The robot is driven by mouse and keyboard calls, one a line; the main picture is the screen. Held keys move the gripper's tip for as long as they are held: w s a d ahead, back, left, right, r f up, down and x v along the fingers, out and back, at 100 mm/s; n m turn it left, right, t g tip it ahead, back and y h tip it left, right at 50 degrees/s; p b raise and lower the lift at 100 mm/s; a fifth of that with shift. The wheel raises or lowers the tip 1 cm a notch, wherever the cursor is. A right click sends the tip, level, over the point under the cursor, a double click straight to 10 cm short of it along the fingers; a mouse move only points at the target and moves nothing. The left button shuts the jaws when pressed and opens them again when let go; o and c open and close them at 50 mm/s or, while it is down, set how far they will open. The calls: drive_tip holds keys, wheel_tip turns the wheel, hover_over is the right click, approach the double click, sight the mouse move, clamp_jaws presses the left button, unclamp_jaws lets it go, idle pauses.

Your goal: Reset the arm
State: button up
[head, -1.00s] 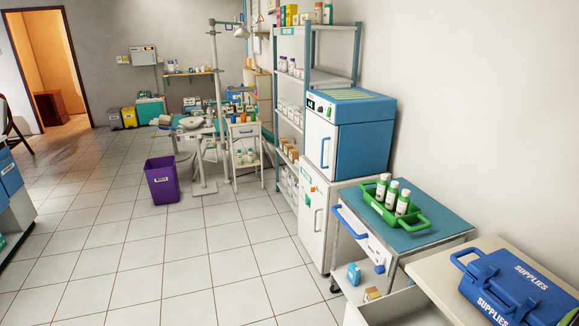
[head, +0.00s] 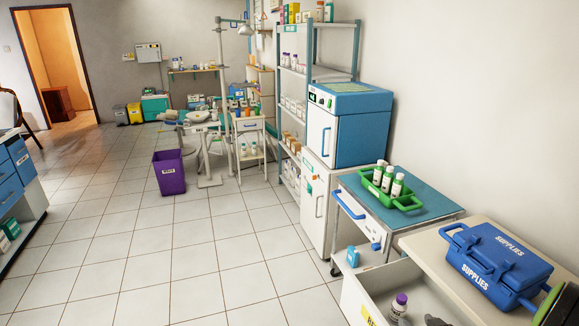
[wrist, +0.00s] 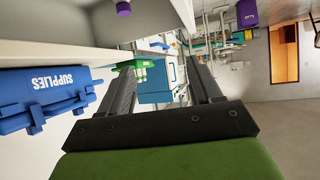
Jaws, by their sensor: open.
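My gripper (wrist: 160,78) is open and empty in the wrist view, its two dark fingers spread wide apart. The wrist picture is upside down, with the blue supplies case (wrist: 45,95) at the left and the green carrier (wrist: 145,72) seen beyond the fingers. In the head view only a small dark part and a green-and-black part, which look like my arm, show at the lower right edge. A white bottle with a purple cap (head: 398,306) stands in the open drawer (head: 372,292); its cap also shows in the wrist view (wrist: 123,8).
The blue supplies case (head: 496,262) rests on the pale counter (head: 432,248). The green carrier (head: 404,202) with three bottles stands on the teal-topped cart (head: 440,206). A purple bin (head: 169,174) stands on the floor. The tiled floor (head: 190,250) ahead is clear.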

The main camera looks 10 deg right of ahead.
drive_tip(key=s+a+r+n+g+y+b, duration=0.1)
drive_tip(key=a+r+n+g+y+b, duration=0.2)
drive_tip(key=a, duration=0.8)
drive_tip(key=a+r+n+g+y+b, duration=0.1)
drive_tip(key=a+r+n+g+b, duration=0.3)
drive_tip(key=a, duration=0.8)
drive_tip(key=s+a+r+m+t+h+b, duration=0.1)
drive_tip(key=s+a+r+m, duration=0.1)
drive_tip(key=s, duration=0.5)
drive_tip(key=s+a+r+m+h+b, duration=0.1)
drive_tip(key=s+a+r+m, duration=0.2)
drive_tip(key=s, duration=0.5)
wheel_tip(320, 180, up, 14)
drive_tip(key=p, duration=1.3)
drive_tip(key=shift+d+f+p, duration=0.25)
drive_tip(key=shift+d+p, duration=0.05)
drive_tip(key=shift+p, duration=0.05)
